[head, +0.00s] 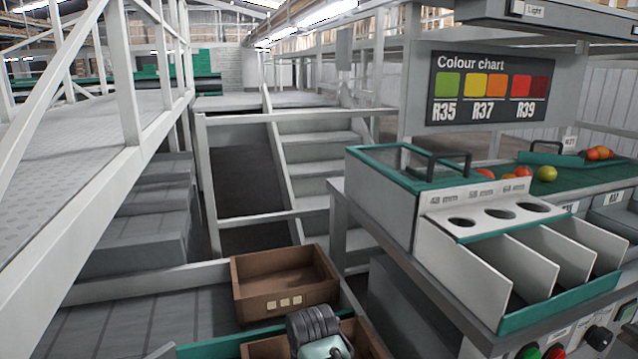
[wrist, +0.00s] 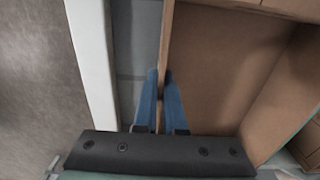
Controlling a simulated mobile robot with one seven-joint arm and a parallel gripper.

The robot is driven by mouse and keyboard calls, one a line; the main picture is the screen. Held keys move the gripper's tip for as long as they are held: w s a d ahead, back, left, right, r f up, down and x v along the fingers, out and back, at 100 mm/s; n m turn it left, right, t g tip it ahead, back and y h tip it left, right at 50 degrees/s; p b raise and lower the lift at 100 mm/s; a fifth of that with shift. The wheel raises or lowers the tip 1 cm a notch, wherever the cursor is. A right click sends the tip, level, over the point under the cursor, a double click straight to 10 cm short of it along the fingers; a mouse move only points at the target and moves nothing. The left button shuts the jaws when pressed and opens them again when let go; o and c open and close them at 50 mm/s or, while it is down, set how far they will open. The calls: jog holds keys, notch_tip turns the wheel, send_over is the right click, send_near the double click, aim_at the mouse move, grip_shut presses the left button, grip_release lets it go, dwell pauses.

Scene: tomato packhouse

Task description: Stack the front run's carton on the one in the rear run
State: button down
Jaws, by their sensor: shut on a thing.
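The front run's carton (head: 264,349) is another open brown box at the bottom edge of the head view, partly hidden by my wrist and cut off by the frame. In the wrist view my gripper (wrist: 160,74) has its blue fingers on either side of the thin wall of that carton (wrist: 167,40), shut on it. The carton's visible inside is bare. The head view does not show the fingertips. I cannot tell whether the carton is lifted.
A grey roller run lies left of the cartons, with a teal rail (head: 208,347) in front. A grading bench with a sizing box (head: 380,190) and white dividers stands close on the right. Steps (head: 318,155) and railings rise behind. A colour chart (head: 487,90) hangs above the bench.

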jog(key=shift+r, duration=0.1)
dwell(0.4)
jog(key=shift+r+p, duration=2.45)
jog(key=shift+p, duration=0.65)
